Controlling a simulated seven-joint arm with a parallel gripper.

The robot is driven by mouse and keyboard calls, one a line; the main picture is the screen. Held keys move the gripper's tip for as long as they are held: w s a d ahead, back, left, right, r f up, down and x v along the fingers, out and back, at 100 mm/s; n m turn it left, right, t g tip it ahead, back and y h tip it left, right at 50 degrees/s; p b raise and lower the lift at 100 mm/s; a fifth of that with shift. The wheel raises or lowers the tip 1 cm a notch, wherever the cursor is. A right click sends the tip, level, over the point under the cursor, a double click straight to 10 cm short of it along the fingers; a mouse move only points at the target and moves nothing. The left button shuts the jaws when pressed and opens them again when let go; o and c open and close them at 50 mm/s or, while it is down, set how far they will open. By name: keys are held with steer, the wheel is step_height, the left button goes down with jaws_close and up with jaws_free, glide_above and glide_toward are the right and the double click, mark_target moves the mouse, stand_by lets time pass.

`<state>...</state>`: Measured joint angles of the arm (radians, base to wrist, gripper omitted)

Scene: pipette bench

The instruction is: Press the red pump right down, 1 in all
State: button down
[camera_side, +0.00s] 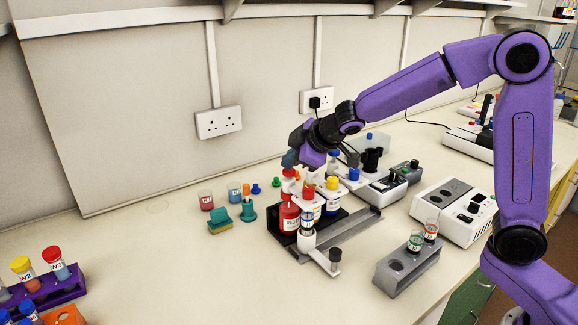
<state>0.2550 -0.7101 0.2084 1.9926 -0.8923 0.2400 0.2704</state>
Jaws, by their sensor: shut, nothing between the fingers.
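A red bottle (288,216) with a label stands at the left end of a dark rack on the bench. A red pump head (289,173) with pale parts rises above it. My gripper (290,160) is shut and empty, reaching down from the right close over this red pump head. The fingertips are small and partly merged with the hand, so I cannot tell whether they touch the pump. Another red top (309,191) shows just right of the red bottle.
A grey block (394,275) with vials is at right front, by a white instrument (452,212). A purple rack (48,291) is at far left. The front middle bench is clear.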

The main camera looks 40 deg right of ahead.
mark_target(292, 172)
steer(key=shift+f, duration=0.45)
stand_by(0.5)
steer(key=shift+r, duration=1.6)
steer(key=shift+r, duration=2.55)
steer(key=shift+s, duration=0.1)
steer(key=s+d+f+g, duration=0.2)
steer(key=s+f+g, duration=0.1)
steer(key=s, duration=1)
steer(key=s+d+f+g+h, duration=0.1)
steer(key=s+d+f+g, duration=0.2)
steer(key=s, duration=1)
steer(key=s+d+f+n+g, duration=0.1)
steer(key=s+f, duration=0.5)
steer(key=s, duration=0.7)
steer(key=shift+d+f+g, duration=0.4)
steer(key=shift+d+g, duration=0.5)
steer(key=shift+d, duration=0.15)
